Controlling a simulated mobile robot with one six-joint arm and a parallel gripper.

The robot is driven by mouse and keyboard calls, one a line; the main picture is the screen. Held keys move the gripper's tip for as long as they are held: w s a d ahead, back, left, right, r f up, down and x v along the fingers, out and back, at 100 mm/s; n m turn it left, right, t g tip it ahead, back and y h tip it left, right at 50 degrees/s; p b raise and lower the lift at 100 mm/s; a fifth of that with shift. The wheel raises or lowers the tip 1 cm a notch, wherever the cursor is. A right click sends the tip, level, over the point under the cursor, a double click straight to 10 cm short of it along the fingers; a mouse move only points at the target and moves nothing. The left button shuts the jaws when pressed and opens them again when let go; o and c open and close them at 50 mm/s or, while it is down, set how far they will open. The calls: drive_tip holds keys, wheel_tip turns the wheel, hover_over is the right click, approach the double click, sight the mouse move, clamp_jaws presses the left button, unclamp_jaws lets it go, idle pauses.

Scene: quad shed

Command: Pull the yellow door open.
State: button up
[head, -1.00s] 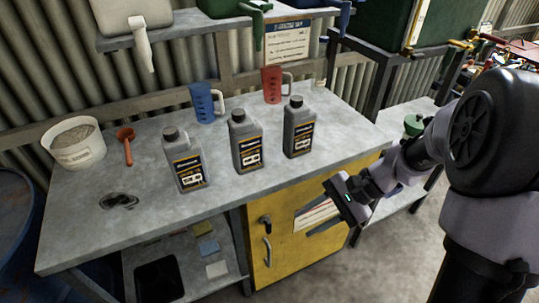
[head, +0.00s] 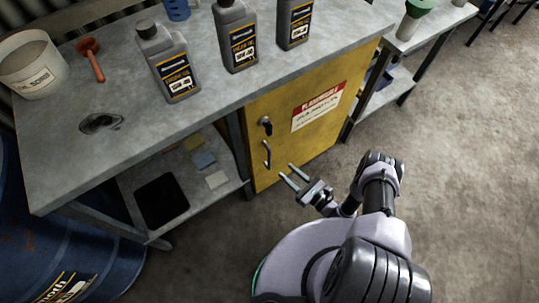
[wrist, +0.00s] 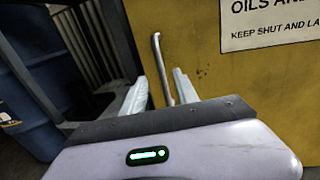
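The yellow door (head: 285,151) is the front of a cabinet under the workbench, and it looks shut. It carries a dark latch (head: 264,125) and, below it, a vertical metal handle (head: 266,154) near its left edge. My gripper (head: 286,175) is open just in front of the door, a little below and right of the handle in the head view. In the wrist view the handle (wrist: 162,68) stands ahead between the two spread fingers (wrist: 160,92). I cannot tell whether the fingers reach it. Nothing is held.
The grey workbench (head: 110,165) carries several bottles, a white tub (head: 32,68) and a red scoop (head: 90,58). A lower shelf (head: 222,188) is left of the cabinet. A blue drum (head: 70,250) stands at far left. Concrete floor (head: 460,150) is clear on the right.

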sight(269, 156)
drive_tip(key=b+x, duration=0.2)
drive_tip(key=x, duration=0.8)
drive_tip(key=shift+w+a, duration=0.2)
drive_tip(key=shift+a, duration=0.1)
clamp_jaws()
idle(0.7)
